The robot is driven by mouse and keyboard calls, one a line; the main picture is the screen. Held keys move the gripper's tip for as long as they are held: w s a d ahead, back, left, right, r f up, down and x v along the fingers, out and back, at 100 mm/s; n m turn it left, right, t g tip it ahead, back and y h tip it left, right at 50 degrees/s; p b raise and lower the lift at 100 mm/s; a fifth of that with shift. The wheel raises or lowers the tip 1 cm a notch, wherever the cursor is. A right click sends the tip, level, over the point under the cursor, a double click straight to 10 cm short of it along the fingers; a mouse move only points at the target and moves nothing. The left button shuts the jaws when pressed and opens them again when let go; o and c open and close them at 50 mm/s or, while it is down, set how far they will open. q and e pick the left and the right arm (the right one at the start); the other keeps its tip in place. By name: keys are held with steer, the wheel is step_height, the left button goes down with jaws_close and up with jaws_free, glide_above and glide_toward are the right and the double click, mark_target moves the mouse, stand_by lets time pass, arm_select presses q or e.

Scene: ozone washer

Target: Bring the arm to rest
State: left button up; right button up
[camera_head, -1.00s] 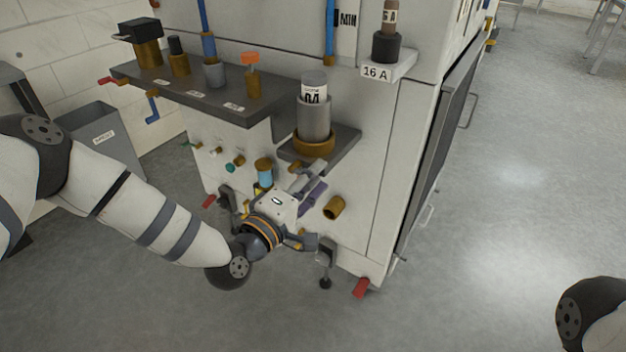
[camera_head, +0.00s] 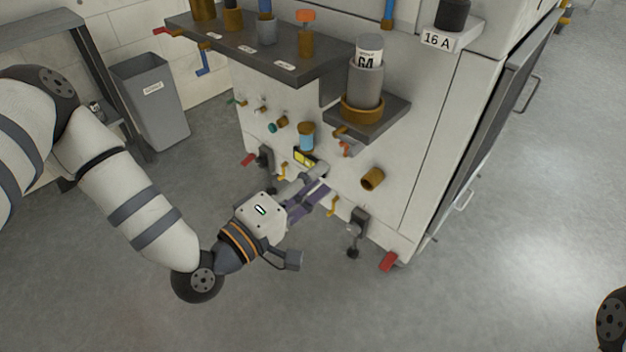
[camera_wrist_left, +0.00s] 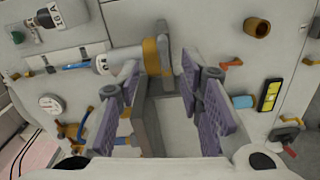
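My left gripper (camera_head: 308,192) hangs in front of the white machine (camera_head: 410,150), below its small shelf (camera_head: 392,122). In the left wrist view my left gripper (camera_wrist_left: 160,108) has its two purple-padded fingers spread apart, with nothing held between them. Beyond the fingers stand the grey cylinder (camera_head: 366,86) and its brass collar (camera_head: 362,108), apart from the gripper. My left arm (camera_head: 140,208) comes in from the left, bent at the wrist. Only a dark joint of my right arm (camera_head: 612,318) shows at the lower right edge; the right gripper is out of view.
Brass knob (camera_head: 372,180), blue cylinder (camera_head: 306,136) and several small valves stick out of the machine's front near my left gripper. A longer dark shelf (camera_head: 262,58) juts out above. A grey bin (camera_head: 150,100) stands at the back left. The floor (camera_head: 400,315) in front is clear.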

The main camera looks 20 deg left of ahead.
arm_select(q)
steer(key=s+d+f+m+g+p, duration=0.1)
steer(key=s+f+m+g+p, duration=0.2)
steer(key=s, duration=0.5)
steer(key=s+d+f+m+g+y+p, duration=0.1)
steer(key=s+f+m+g+p, duration=0.1)
steer(key=s+f+g, duration=0.4)
steer(key=s+d+f+m+g+p, duration=0.2)
steer(key=s+f+m+g, duration=0.15)
steer(key=s, duration=0.55)
steer(key=s+a+r+m+g+y+p, duration=0.1)
steer(key=s+a+g+y, duration=0.1)
steer(key=s+a, duration=0.3)
steer(key=s+a+r+m+g+y+p, duration=0.2)
steer(key=s+a+g, duration=0.3)
steer(key=s, duration=0.7)
steer(key=shift+a+r+y+p, duration=0.3)
steer(key=shift+a+y, duration=0.05)
steer(key=shift+y, duration=0.25)
arm_select(e)
steer(key=w+r+t, duration=0.3)
steer(key=w+r, duration=0.6)
steer(key=r, duration=0.2)
steer(key=shift+w+r+t, duration=0.15)
steer(key=shift+w+t, duration=0.05)
steer(key=shift+t, duration=0.1)
arm_select(q)
steer(key=shift+m, duration=0.25)
